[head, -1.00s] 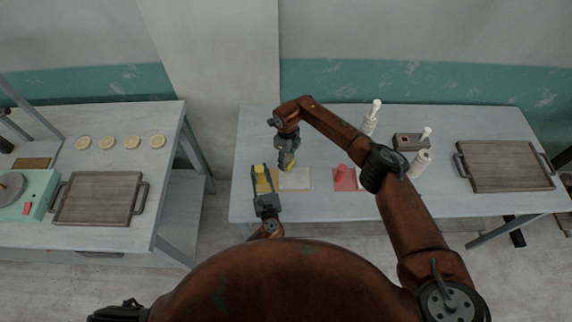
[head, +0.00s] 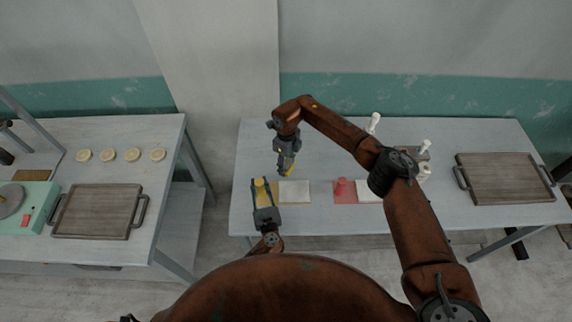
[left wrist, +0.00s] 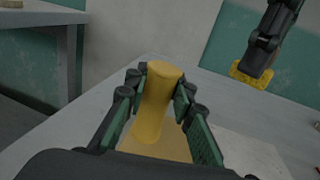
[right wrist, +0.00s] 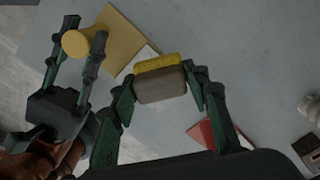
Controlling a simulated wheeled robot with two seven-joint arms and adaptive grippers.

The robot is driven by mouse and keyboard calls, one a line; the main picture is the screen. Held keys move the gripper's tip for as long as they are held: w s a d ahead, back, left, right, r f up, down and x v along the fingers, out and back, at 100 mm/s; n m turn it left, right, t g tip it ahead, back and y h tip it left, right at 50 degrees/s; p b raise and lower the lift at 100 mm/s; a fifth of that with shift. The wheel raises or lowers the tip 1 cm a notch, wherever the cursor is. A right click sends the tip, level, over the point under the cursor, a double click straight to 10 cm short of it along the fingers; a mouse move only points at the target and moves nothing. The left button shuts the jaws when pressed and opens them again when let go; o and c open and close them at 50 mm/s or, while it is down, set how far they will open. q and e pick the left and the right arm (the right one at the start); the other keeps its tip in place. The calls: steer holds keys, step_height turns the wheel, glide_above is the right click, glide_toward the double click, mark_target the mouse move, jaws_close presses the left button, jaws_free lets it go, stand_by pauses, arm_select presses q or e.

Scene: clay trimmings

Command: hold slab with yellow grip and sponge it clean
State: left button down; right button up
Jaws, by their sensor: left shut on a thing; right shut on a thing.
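The slab lies flat on the right-hand table. It has a yellow part (head: 256,199) with an upright yellow grip (left wrist: 157,95) and a white part (head: 295,192) beside it. My left gripper (head: 263,186) is shut around the yellow grip, one finger on each side. My right gripper (head: 286,162) is shut on the sponge (right wrist: 162,82), which has a yellow layer and a grey-brown layer. The sponge shows in the left wrist view (left wrist: 250,77), above the table beyond the slab and apart from it. The right wrist view hides part of the white part behind the sponge.
A red-grip slab (head: 343,190) lies to the right, its white part beside it. White-handled items (head: 374,123) and a bottle stand behind, partly hidden by my right arm. A wooden tray (head: 503,178) lies far right. Another table (head: 155,205) stands left, across a gap.

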arm_select(q)
steer(key=c, duration=1.6)
jaws_free()
steer(key=v, duration=1.2)
